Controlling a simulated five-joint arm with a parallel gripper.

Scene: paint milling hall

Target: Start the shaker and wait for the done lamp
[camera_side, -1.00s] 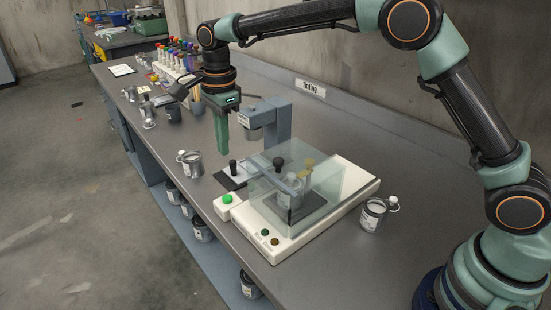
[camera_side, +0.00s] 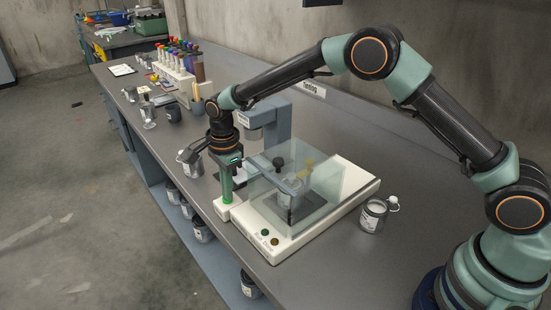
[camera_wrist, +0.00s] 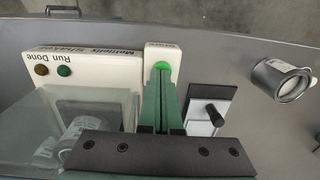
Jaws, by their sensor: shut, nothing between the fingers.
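The shaker (camera_side: 345,205) is a cream base under a clear cover, with cans visible inside. Its green button (camera_wrist: 161,66) sits on a small cream box beside the base. My gripper (camera_side: 226,199) is shut and empty, pointing down, with its fingertips at the button and covering most of it in the side view. I cannot tell whether the button is pressed down. A green lamp (camera_side: 265,232) and a brownish-amber lamp (camera_side: 275,241) sit on the front of the base; both also show in the wrist view, near "Run" and "Done" lettering. Neither glows clearly.
A lidded can (camera_side: 374,215) stands right of the shaker, and another can (camera_wrist: 284,79) stands near my gripper. A black-knobbed plate (camera_wrist: 212,108) lies close to my fingers. A blue-grey stand (camera_side: 278,122) rises behind. Bench is clear at the right rear.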

